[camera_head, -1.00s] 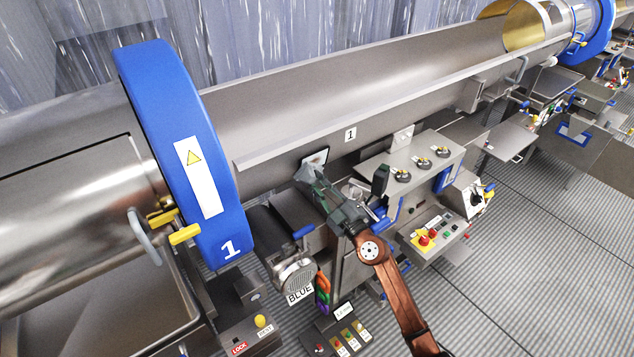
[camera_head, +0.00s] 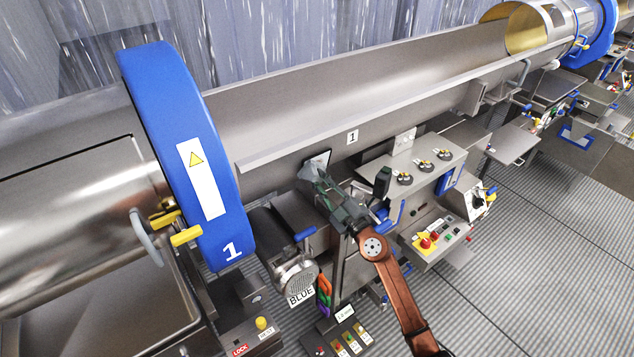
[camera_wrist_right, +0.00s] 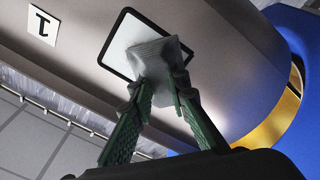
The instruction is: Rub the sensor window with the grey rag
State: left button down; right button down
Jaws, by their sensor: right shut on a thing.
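The sensor window (camera_head: 322,159) is a small pale pane in a black frame on the steel drum's lower side, left of a "1" label. In the right wrist view the window (camera_wrist_right: 118,42) is partly covered by the grey rag (camera_wrist_right: 158,52). My right gripper (camera_wrist_right: 160,88) is shut on the rag's lower part, with the rag spread beyond its fingertips over the pane's right and middle. The rag seems to lie against the pane, but I cannot be sure of contact. In the head view my right gripper (camera_head: 313,177) is just below the window. My left gripper is out of view.
A blue drum ring (camera_head: 180,150) stands left of the window. A grey panel with round dials (camera_head: 425,165) and a control box with red buttons (camera_head: 428,242) are right of my right arm. A motor (camera_head: 295,275) sits below left. Striped floor lies open at right.

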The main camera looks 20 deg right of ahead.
aim_at(325, 166)
jog(key=shift+w+d+b, duration=0.2)
jog(key=shift+w+d, duration=0.2)
jog(key=shift+d, duration=0.6)
jog(key=shift+w+d+b, duration=0.25)
jog(key=shift+w+d, duration=0.1)
jog(key=shift+d, duration=0.65)
jog(key=shift+w+d+b, duration=0.2)
jog(key=shift+w+d, duration=0.2)
jog(key=shift+d, duration=0.6)
jog(key=shift+s+r+p, duration=0.1)
jog(key=shift+p, duration=0.4)
jog(key=shift+s+a+r+p, duration=0.1)
jog(key=shift+s+a+p, duration=0.05)
jog(key=shift+a+p, duration=0.35)
jog(key=shift+s+a+p, duration=0.15)
jog(key=shift+a+p, duration=0.15)
jog(key=shift+a, duration=0.25)
jog(key=a+p, duration=0.1)
jog(key=s+a+p, duration=0.1)
jog(key=a, duration=0.1)
jog(key=shift+s+a, duration=0.1)
jog(key=shift+a, duration=0.05)
jog(key=shift+s+a+p, duration=0.3)
jog(key=shift+a+p, duration=0.2)
jog(key=shift+a, duration=0.4)
jog(key=shift+f, duration=0.2)
